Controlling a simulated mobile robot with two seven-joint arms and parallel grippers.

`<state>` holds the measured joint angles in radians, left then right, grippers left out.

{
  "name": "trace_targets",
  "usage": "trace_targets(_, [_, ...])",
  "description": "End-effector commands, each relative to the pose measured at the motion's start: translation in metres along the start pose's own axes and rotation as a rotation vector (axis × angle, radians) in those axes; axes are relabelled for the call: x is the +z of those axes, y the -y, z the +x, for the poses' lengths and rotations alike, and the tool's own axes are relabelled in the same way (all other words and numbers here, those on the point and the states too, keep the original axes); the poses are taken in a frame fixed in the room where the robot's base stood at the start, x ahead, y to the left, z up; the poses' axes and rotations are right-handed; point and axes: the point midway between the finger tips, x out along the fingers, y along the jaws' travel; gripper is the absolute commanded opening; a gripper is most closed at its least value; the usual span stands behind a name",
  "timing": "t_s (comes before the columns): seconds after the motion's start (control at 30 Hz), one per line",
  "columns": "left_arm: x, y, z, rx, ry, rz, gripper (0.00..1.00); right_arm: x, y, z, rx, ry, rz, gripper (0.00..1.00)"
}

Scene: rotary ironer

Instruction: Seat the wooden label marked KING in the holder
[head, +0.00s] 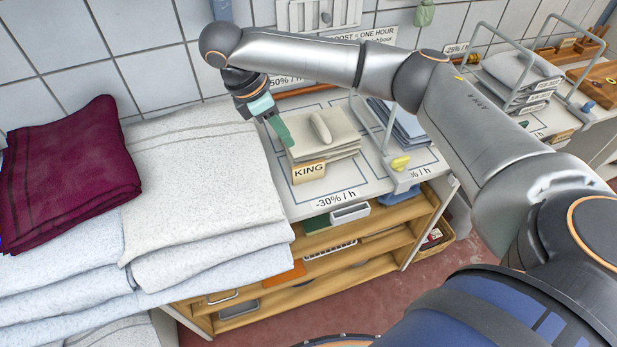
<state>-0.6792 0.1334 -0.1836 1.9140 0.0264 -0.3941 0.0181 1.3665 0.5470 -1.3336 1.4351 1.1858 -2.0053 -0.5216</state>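The wooden label marked KING (309,172) stands roughly upright at the front left corner of a folded beige cloth stack (335,146) on the white counter. Its lettering faces me. I cannot make out the holder separately, nor tell whether the label's lower edge sits in one. My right gripper (281,131) points down just behind and left of the label, beside the stack's left edge, with its green finger end apart from the label. I see the fingers edge-on, so their opening is unclear. My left gripper is not in view.
A pale rounded object (320,126) lies on the stack. Large white folded linens (195,175) and a maroon cloth (70,175) are at left. A wire divider with a yellow item (400,163) stands at right. Wooden shelves (330,262) are below. Bare counter (290,206) lies before the label.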

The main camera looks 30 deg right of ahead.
Motion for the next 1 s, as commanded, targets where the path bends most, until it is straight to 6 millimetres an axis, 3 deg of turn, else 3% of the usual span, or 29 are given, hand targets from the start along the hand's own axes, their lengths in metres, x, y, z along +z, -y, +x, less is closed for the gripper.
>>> trace_targets(0.2, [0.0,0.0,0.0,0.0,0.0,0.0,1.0,0.004,-0.003,0.009,-0.008,0.014,-0.009,0.2])
trace_targets(0.5, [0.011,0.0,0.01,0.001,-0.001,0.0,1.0,0.003,-0.002,0.061,-0.01,0.013,-0.01,0.2])
trace_targets(0.83, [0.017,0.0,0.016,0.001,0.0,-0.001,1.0,0.005,-0.003,0.083,-0.006,0.012,-0.009,0.2])
trace_targets(1.0, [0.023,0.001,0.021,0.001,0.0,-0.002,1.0,0.007,-0.003,0.107,-0.008,0.014,-0.008,0.2])
